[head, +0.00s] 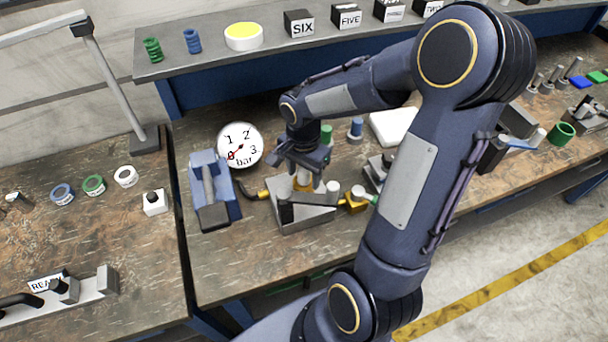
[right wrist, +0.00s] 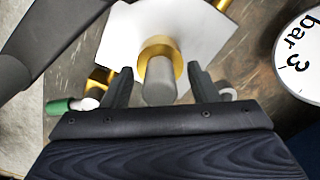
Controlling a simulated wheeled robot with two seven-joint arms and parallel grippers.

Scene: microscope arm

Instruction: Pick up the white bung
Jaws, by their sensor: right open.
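The white bung (right wrist: 160,80) looks pale grey in the right wrist view. It stands in a brass collar (right wrist: 158,47) on a metal block, whose bare part shows in the head view (head: 305,222). My right gripper (right wrist: 160,74) is open, with one finger on each side of the bung and a visible gap at both. In the head view my right gripper (head: 303,168) points down over the block and mostly hides the bung. My left gripper is not in view.
A pressure gauge (head: 240,146) and a blue clamp-like device (head: 213,190) stand left of the block. White-capped parts (head: 333,186) and a brass fitting (head: 353,203) sit close on its right. A white box (head: 393,126) lies farther back.

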